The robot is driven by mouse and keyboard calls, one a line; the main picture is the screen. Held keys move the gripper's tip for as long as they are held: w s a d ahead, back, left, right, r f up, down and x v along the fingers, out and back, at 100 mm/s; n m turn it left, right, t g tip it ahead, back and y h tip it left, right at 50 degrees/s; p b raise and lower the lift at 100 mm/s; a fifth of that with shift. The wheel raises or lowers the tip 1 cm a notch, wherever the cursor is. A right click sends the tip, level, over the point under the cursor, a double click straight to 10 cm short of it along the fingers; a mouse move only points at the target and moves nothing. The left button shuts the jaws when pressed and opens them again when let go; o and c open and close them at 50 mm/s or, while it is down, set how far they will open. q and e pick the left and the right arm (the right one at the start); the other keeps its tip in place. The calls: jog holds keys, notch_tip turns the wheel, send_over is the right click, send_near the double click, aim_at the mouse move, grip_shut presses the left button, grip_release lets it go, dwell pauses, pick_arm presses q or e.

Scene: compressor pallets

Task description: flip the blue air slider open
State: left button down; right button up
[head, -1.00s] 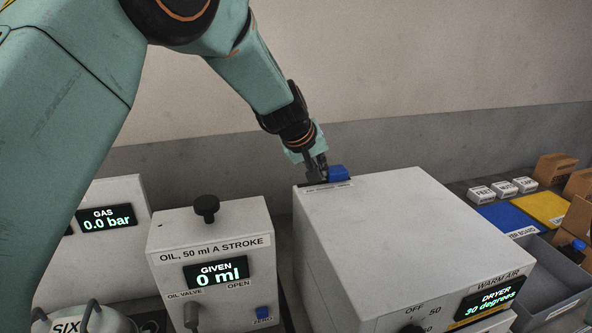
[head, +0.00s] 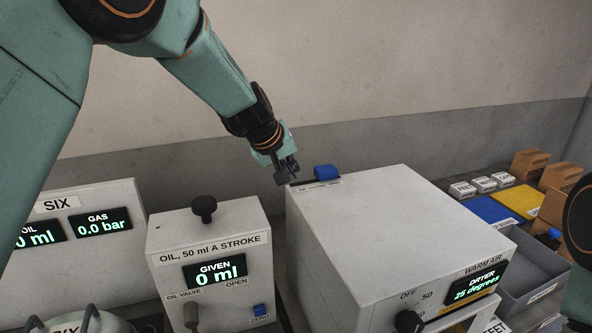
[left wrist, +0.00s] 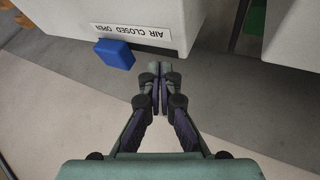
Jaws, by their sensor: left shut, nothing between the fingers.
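The blue air slider (head: 326,171) sits at the back left edge of the white dryer box (head: 380,215). In the left wrist view the blue slider (left wrist: 115,54) is beside the OPEN end of the upside-down label "AIR CLOSED OPEN" (left wrist: 130,32). My left gripper (head: 287,178) is shut and empty at the box's back left corner, left of the slider and apart from it. In the left wrist view its fingertips (left wrist: 160,68) meet, to the right of the slider. The dryer display (head: 475,286) reads 25 degrees. My right gripper is out of view.
The oil dispenser (head: 210,225) with a black knob stands left of the dryer. A gauge unit (head: 100,195) is farther left. Grey bin (head: 535,265), blue and yellow boards, small white boxes and cardboard boxes (head: 530,163) are at right. A wall stands behind.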

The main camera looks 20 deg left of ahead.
pick_arm(q)
jog(key=v, duration=0.9)
jog(key=shift+w+d, duration=0.2)
jog(key=shift+w, duration=0.05)
jog(key=shift+r, duration=0.15)
